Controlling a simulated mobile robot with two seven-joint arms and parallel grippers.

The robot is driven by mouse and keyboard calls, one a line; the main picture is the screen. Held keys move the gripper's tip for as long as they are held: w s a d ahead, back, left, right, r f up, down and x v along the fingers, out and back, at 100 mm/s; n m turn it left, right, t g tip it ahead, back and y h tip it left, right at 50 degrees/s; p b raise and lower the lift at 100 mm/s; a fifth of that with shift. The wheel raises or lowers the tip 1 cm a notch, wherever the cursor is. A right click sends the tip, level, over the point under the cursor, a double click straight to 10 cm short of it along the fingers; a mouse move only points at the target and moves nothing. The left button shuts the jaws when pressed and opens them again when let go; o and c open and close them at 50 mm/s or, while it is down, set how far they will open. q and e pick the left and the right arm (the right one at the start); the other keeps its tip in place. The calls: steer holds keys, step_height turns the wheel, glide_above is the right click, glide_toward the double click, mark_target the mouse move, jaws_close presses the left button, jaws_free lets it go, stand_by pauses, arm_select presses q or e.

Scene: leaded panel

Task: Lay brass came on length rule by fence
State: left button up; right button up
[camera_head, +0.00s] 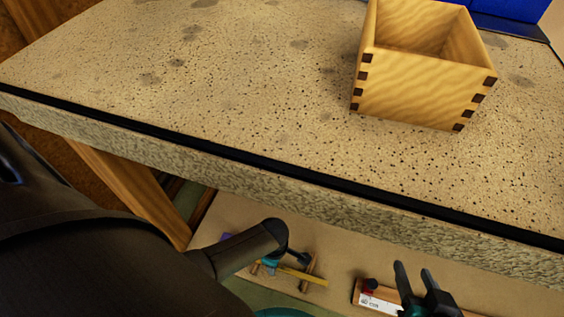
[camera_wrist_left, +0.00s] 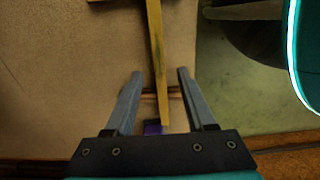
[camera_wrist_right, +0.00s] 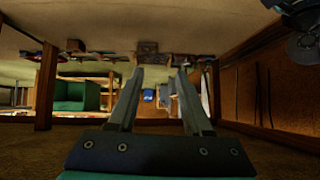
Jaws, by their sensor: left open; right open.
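The brass came, a thin yellow strip (camera_wrist_left: 156,50), runs lengthwise between the fingers of my left gripper (camera_wrist_left: 160,74), which is open and not closed on it. In the head view the strip (camera_head: 303,275) lies low, below the bench edge, across a brown crosspiece (camera_head: 308,272). My left arm hides much of that area. My right gripper (camera_head: 413,269) is open and empty at the bottom right, beside a wooden piece (camera_head: 360,293) with a white label and a dark knob. I cannot tell whether that piece is the length rule or its fence.
A speckled stone bench top (camera_head: 230,95) with a black edge strip fills the upper head view. An open wooden box (camera_head: 420,90) stands on it. A wooden leg (camera_head: 135,190) is at left. A purple piece (camera_wrist_left: 152,128) lies near the left gripper's base.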

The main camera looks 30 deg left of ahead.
mark_target(282, 269)
arm_select(q)
steer(key=shift+f+b, duration=0.7)
steer(key=shift+f, duration=0.15)
steer(key=shift+f+b, duration=0.3)
steer(key=shift+f, duration=0.05)
arm_select(e)
steer(key=shift+w+a+r+t+y, duration=0.15)
steer(key=shift+a+r+t+y, duration=0.15)
steer(key=shift+a+t, duration=0.35)
steer(key=shift+w+a+r+t+y, duration=0.15)
steer(key=shift+a+r+t+y, duration=0.15)
steer(key=shift+a+t, duration=0.3)
steer(key=shift+w+a+r+t+y, duration=0.2)
steer(key=shift+a+t+y, duration=0.2)
steer(key=shift+a+t, duration=0.2)
arm_select(q)
jaws_close()
